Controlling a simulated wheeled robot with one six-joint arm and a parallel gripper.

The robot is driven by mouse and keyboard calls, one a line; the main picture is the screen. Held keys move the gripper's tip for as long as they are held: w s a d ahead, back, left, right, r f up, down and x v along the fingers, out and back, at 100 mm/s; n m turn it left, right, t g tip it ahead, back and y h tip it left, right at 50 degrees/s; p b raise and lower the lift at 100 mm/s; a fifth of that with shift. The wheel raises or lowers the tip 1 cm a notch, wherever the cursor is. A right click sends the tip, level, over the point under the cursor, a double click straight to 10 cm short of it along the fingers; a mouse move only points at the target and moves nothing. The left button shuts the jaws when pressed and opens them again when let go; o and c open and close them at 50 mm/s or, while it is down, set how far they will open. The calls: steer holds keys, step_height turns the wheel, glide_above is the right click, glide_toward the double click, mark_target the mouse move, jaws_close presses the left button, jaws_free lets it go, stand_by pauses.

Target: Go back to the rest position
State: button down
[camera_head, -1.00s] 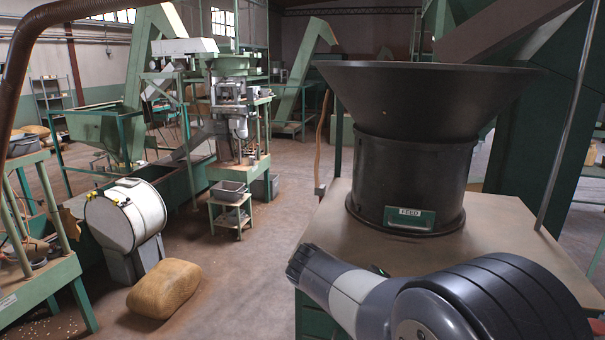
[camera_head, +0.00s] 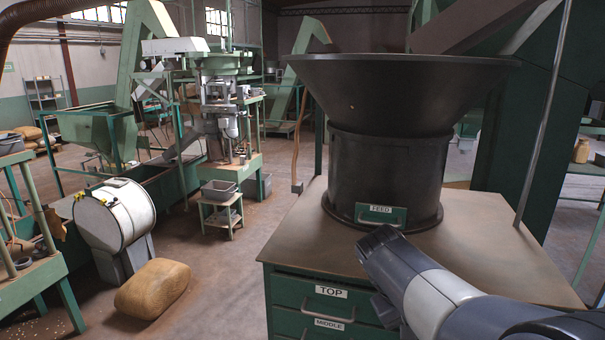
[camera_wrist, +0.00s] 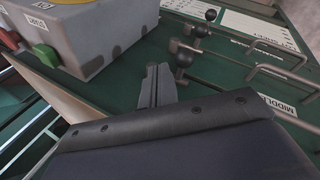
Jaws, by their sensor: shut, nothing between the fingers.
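My gripper (camera_wrist: 157,86) shows in the wrist view, its two grey fingertips together and empty in front of a green panel. In the head view my arm reaches in from the lower right, in front of the cabinet; the fingers are not visible there. The black hopper (camera_head: 388,180) stands upright on the cabinet top (camera_head: 285,240), with a green FEED plate (camera_head: 381,214) at its base.
Below the top are drawers marked TOP (camera_head: 332,292) and MIDDLE (camera_head: 328,323). A grey button box (camera_wrist: 85,40) and black-knobbed levers (camera_wrist: 183,58) are near my gripper. A sack (camera_head: 152,289) and a white drum (camera_head: 115,213) stand left. Floor between is open.

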steer(key=s+d+m+t+y+b, duration=0.1)
steer(key=d+t+y, duration=0.2)
steer(key=d+y, duration=0.4)
steer(key=shift+s+d+r+m+t+y, duration=0.3)
steer(key=shift+s+m+y, duration=0.1)
steer(key=shift+y, duration=1.3)
